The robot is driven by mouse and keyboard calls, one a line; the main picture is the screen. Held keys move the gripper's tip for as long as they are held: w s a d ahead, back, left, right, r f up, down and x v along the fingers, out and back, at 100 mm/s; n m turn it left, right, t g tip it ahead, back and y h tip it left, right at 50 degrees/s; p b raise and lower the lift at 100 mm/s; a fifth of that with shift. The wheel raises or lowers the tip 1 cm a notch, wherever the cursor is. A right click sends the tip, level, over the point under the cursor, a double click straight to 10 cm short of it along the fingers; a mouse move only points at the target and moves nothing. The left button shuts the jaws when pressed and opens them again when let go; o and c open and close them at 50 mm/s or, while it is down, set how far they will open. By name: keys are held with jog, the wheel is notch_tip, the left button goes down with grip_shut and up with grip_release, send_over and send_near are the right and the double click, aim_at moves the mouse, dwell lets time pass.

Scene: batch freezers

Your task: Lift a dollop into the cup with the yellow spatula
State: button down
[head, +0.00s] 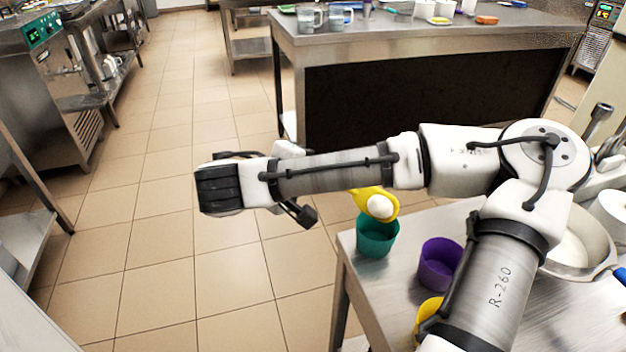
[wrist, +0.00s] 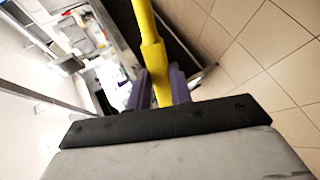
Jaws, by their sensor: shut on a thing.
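The yellow spatula (head: 364,198) carries a white dollop (head: 380,206) on its head. In the head view the head and dollop are over the rim of the teal cup (head: 377,239), near the table's left edge; I cannot tell whether they touch it. A purple cup (head: 440,264) and a partly hidden yellow cup (head: 426,312) stand nearer. In the wrist view my gripper (wrist: 158,92) is shut on the yellow handle, between its purple fingers. In the head view my arm hides the fingers and most of the handle.
The steel table (head: 398,292) holds the cups and, at right, a metal bowl (head: 606,246) with white contents, partly behind my arm. A dark-fronted counter (head: 420,98) with glass mugs (head: 309,18) stands behind. Open tiled floor (head: 170,250) lies to the left.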

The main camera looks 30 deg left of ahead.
jog(key=shift+s+f+t+b, duration=0.1)
jog(key=shift+f+t+b, duration=0.65)
jog(key=shift+b, duration=1.3)
jog(key=shift+r+t+b, duration=0.15)
jog(key=shift+t+b, duration=0.2)
jog(key=shift+b, duration=0.1)
jog(key=p, duration=0.3)
jog(key=shift+s+a+r+t+p, duration=0.1)
jog(key=shift+a+r+t+p, duration=0.1)
jog(key=shift+r+t+p, duration=0.15)
jog(key=shift+h+p, duration=0.3)
jog(key=shift+p, duration=0.05)
jog(key=shift+d+f+t+p, duration=0.15)
jog(key=shift+f+t+p, duration=0.15)
jog(key=shift+p, duration=0.8)
